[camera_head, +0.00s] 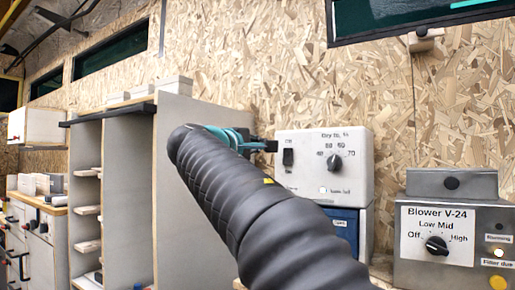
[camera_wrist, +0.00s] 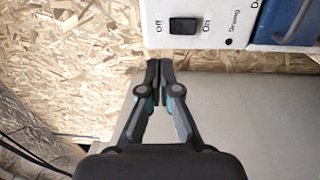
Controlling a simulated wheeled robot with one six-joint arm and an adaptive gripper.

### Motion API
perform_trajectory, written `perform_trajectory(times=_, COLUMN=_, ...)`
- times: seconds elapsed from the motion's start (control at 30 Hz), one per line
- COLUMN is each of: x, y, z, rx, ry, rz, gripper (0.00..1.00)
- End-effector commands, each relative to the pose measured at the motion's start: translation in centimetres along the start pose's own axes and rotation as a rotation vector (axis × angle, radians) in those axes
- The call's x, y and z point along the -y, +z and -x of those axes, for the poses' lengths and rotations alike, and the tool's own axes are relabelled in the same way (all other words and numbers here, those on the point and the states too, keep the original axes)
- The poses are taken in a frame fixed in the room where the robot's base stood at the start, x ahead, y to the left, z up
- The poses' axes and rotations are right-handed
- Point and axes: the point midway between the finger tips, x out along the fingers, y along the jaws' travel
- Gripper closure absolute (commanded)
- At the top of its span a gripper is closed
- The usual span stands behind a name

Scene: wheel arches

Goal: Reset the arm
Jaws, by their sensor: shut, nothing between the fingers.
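My gripper (camera_wrist: 160,72) is shut and empty in the wrist view, its two fingertips together. Its tips show just below a white panel (camera_wrist: 205,22) with a black rocker switch marked Off and On. In the head view my dark, ribbed arm reaches up from the bottom right. The gripper end (camera_head: 262,146) is mostly hidden behind the arm, just left of a white dryer box (camera_head: 350,165). That box has a black switch (camera_head: 288,157) and a knob (camera_head: 334,161). I cannot tell whether the gripper touches the box.
A grey Blower V-24 box (camera_head: 460,215) with a knob stands at the right. A tall grey shelf unit (camera_head: 180,160) stands left of my arm. A blue box (camera_head: 345,225) sits under the dryer box. A chipboard wall (camera_head: 250,60) is behind.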

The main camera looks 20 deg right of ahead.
Motion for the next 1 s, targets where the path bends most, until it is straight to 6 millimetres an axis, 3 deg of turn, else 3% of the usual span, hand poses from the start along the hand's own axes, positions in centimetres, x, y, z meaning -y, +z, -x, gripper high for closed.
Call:
perform_trajectory(times=0.27, x=0.1, y=-0.2, z=0.0, rx=-0.009, ry=-0.003, rz=-0.032, gripper=1.00)
perform_trajectory(times=0.37, x=2.9, y=-1.6, z=-0.1, rx=-0.051, ry=-0.082, rz=-0.081, gripper=1.00)
perform_trajectory(times=0.5, x=10.5, y=-4.1, z=0.6, rx=-0.110, ry=-0.269, rz=-0.121, gripper=1.00)
perform_trajectory(times=0.63, x=18.5, y=-3.8, z=3.1, rx=-0.139, ry=-0.499, rz=-0.192, gripper=1.00)
perform_trajectory(times=0.8, x=27.8, y=-0.3, z=8.1, rx=-0.109, ry=-0.795, rz=-0.314, gripper=1.00)
perform_trajectory(times=1.0, x=36.5, y=5.8, z=15.7, rx=-0.007, ry=-1.100, rz=-0.487, gripper=1.00)
